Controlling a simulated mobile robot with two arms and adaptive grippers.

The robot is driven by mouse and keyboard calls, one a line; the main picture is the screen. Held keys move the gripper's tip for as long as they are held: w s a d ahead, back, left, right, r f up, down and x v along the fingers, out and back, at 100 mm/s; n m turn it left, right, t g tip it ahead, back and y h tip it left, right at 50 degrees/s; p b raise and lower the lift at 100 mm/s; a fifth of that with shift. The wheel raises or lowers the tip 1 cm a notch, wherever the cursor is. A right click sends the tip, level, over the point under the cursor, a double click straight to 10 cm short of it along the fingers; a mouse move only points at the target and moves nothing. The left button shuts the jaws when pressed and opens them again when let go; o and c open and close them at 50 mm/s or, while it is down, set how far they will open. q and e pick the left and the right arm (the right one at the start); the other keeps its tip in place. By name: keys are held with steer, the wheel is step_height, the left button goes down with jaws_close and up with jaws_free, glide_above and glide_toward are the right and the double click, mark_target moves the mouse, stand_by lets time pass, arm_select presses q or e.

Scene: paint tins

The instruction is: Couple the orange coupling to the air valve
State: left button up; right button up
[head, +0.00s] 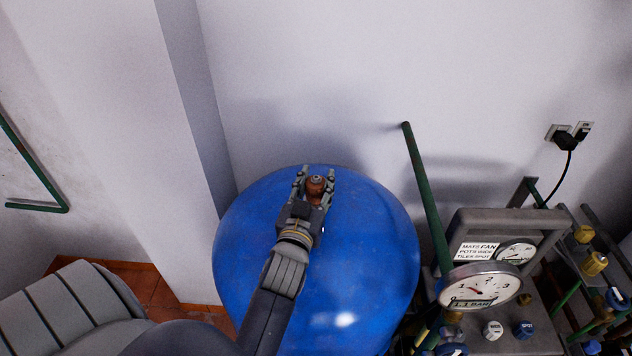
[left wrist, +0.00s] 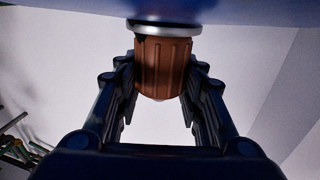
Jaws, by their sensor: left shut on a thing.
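The orange coupling (head: 315,188) is brownish-orange and ribbed, and sits over the upper part of the blue tank in the head view. My left gripper (head: 316,174) is shut on it, one finger on each side. In the left wrist view the coupling (left wrist: 162,68) stands between the fingers, its end against a pale metal ring (left wrist: 163,29) beside the blue surface. I take this ring to be part of the air valve; the rest of the valve is hidden. I cannot tell whether the coupling is locked on. My right gripper is not in view.
The large round blue tank (head: 365,270) stands near a pale wall (head: 330,80). To its right are a green pipe (head: 425,190), a dial gauge (head: 480,287) and a grey panel (head: 515,225) with several knobs. A wall corner (head: 195,90) stands at left.

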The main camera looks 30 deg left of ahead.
arm_select(q)
steer(key=shift+f, duration=0.4)
steer(key=o, duration=1)
steer(key=shift+d, duration=0.1)
steer(key=shift+f, duration=0.1)
